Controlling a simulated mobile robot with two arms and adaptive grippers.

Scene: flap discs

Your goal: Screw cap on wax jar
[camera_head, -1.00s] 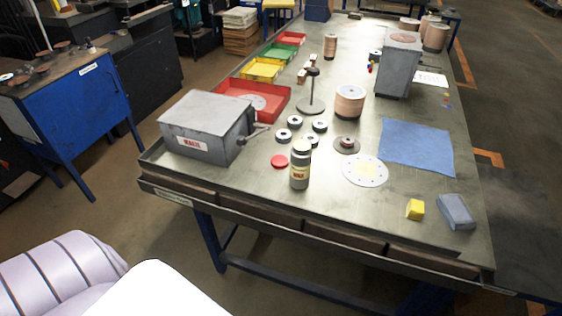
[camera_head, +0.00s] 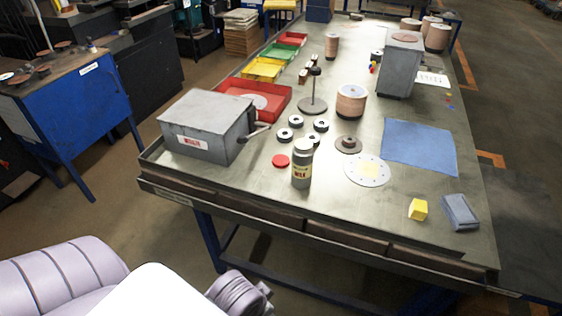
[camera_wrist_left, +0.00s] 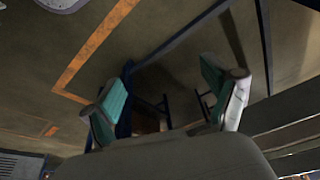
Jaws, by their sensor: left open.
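The wax jar (camera_head: 301,166) stands upright near the front edge of the workbench in the head view. It is a dark container with a pale label and a pale top. A flat red cap (camera_head: 281,161) lies on the bench just left of the jar, apart from it. My left gripper (camera_wrist_left: 165,100) shows in the left wrist view with its two teal-padded fingers spread and nothing between them. It faces floor and table legs, with no jar or cap in that view. My right gripper does not show in any view.
A grey box with a crank (camera_head: 207,127) stands left of the cap. Several dark rings (camera_head: 284,135) lie behind the jar. A white perforated disc (camera_head: 367,170), yellow block (camera_head: 418,209) and grey-blue block (camera_head: 460,212) lie to the right.

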